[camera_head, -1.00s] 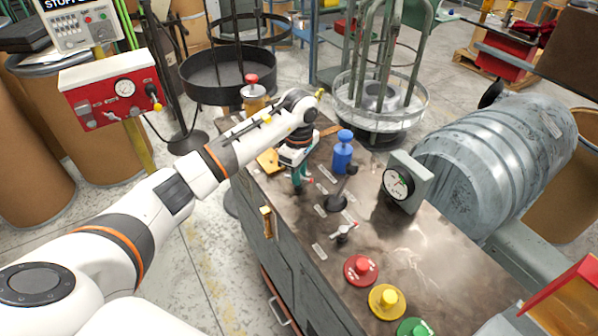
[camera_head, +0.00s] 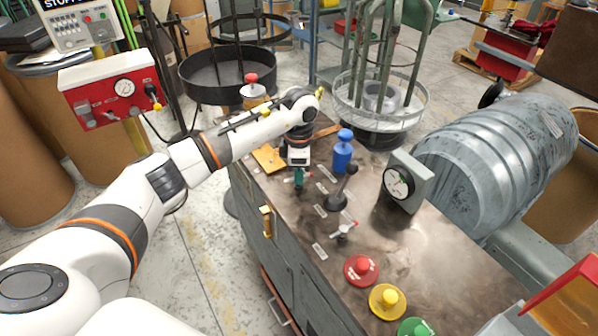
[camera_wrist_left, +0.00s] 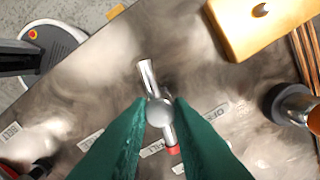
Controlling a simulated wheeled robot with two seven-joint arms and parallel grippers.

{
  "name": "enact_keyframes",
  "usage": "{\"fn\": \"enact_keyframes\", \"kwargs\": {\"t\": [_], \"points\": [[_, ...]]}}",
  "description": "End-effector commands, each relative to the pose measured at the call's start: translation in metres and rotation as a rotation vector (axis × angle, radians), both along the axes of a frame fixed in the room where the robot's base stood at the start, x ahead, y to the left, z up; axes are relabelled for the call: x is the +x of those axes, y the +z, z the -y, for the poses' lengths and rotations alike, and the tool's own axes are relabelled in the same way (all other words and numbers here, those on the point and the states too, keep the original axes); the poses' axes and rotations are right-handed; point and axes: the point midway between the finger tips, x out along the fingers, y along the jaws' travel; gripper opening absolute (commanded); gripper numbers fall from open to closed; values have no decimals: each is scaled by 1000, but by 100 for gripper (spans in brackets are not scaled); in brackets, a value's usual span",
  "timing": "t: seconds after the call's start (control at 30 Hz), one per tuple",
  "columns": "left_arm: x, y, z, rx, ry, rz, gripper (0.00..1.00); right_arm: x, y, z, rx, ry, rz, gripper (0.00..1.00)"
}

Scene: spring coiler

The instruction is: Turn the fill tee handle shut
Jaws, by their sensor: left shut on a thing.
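The fill tee handle shows in the left wrist view as a silver tee (camera_wrist_left: 159,112) with a round middle and a red end. It stands on the dark metal bench top (camera_wrist_left: 75,95) by a label that reads "FILL" (camera_wrist_left: 152,148). My left gripper (camera_head: 299,182) points down at the left side of the bench in the head view. Its green fingers also show in the left wrist view (camera_wrist_left: 160,113), closed against both sides of the tee's middle. In the head view the tee is mostly hidden by the fingers. My right gripper is not in view.
A dial gauge (camera_head: 397,184) and red, yellow and green buttons (camera_head: 361,270) stand farther along. A tan block (camera_head: 269,158) lies to the left.

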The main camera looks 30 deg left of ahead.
Motion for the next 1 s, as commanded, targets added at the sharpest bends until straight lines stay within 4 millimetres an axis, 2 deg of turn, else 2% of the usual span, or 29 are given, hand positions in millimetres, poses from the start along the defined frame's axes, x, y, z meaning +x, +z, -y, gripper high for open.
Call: {"fn": "enact_keyframes", "kwargs": {"t": [0.7, 1.0], "points": [[2, 1, -1, 1, 675, 2, 0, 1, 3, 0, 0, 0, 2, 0], [1, 1, -2, 0, 902, 1, 0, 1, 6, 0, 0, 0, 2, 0]]}}
